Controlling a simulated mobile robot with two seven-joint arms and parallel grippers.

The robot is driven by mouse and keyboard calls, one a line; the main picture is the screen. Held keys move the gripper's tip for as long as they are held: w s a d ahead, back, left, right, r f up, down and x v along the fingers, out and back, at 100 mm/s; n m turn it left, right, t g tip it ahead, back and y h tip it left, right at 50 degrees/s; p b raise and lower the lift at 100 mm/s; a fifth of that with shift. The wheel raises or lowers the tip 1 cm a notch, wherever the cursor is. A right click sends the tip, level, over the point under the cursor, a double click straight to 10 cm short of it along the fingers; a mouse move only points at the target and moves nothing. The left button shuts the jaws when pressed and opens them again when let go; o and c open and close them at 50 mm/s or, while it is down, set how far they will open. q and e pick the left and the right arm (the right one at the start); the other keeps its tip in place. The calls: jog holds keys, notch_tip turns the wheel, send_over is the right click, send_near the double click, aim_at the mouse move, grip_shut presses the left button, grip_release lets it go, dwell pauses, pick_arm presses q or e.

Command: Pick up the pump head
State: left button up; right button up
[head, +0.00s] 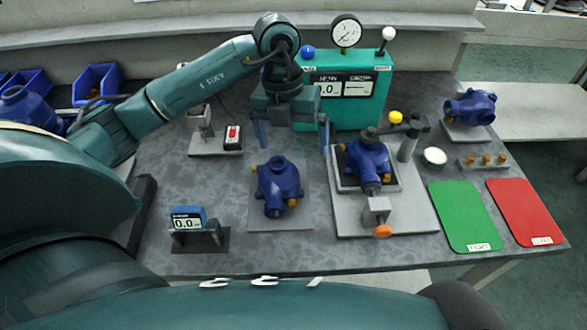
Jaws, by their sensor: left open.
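A blue pump head (278,183) with small brass fittings sits on a square grey plate (294,220) in the middle of the bench. A second blue pump head (366,162) sits in a grey fixture (400,215) to its right, and a third (470,107) rests on a plate at the back right. My left gripper (292,143) points down with its fingers spread wide. It is open and empty, above and behind the middle pump head, and apart from it. My right gripper is out of view.
A green test box (378,108) with a gauge (345,33) stands behind the gripper. A clamp arm (405,140) with a yellow knob overhangs the fixture. A small blue meter (187,220) is at front left. Green (463,215) and red (525,210) mats lie at right.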

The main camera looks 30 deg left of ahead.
aim_at(279, 163)
pick_arm(q)
jog(key=a, duration=0.1)
jog(key=w+a+y, duration=0.1)
jog(key=a+n, duration=0.1)
jog(key=shift+w+a+r+y, duration=0.1)
jog(key=shift+w+a+y, duration=0.05)
jog(key=shift+w+y, duration=0.25)
jog(key=f, duration=0.6)
jog(key=shift+s+f, duration=0.25)
jog(key=shift+f, duration=0.05)
jog(key=f, duration=0.4)
jog(key=shift+s+a+f, duration=0.15)
jog(key=shift+s+f, duration=0.2)
jog(key=shift+f, duration=0.45)
jog(key=shift+c, duration=0.6)
jog(key=shift+w+r, duration=0.1)
jog(key=c, duration=0.9)
